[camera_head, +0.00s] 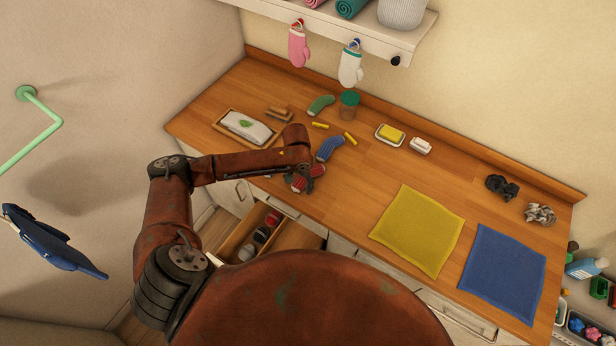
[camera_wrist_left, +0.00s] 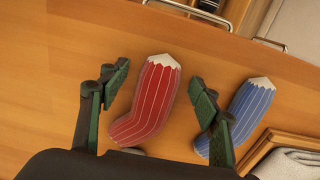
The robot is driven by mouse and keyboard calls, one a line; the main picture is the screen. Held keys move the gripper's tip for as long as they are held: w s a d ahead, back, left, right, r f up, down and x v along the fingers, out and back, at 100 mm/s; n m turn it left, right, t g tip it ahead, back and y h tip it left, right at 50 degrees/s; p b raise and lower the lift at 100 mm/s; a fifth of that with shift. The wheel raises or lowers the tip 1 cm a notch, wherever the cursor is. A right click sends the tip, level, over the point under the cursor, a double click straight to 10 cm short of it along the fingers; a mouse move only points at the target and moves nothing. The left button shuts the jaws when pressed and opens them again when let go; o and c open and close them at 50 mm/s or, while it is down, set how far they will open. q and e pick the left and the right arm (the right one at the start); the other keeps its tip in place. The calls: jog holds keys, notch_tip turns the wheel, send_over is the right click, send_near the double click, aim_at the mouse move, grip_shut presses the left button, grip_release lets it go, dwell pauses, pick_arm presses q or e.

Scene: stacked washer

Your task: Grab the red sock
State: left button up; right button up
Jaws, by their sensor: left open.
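The red sock (camera_wrist_left: 148,103), striped with a white toe, lies flat on the wooden counter (camera_head: 345,200). In the head view it shows only in part (camera_head: 318,170), partly covered by my left gripper (camera_head: 301,182). In the left wrist view, my left gripper (camera_wrist_left: 158,82) is open. One dark green finger is on each side of the red sock, and neither is seen closed on it. A blue striped sock (camera_head: 330,148) lies beside it, just outside the right finger in the left wrist view (camera_wrist_left: 246,104). My right gripper is in neither view.
A green sock (camera_head: 320,104), a green-lidded jar (camera_head: 349,104) and yellow pegs (camera_head: 350,139) lie farther back. A wooden tray (camera_head: 222,128) is at left. An open drawer (camera_head: 290,238) with rolled socks juts below the front edge. Yellow cloth (camera_head: 420,230) and blue cloth (camera_head: 503,273) lie right.

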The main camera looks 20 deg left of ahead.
pick_arm(q)
jog(key=shift+c, duration=0.7)
jog(key=c, duration=0.9)
jog(key=shift+r, duration=0.1)
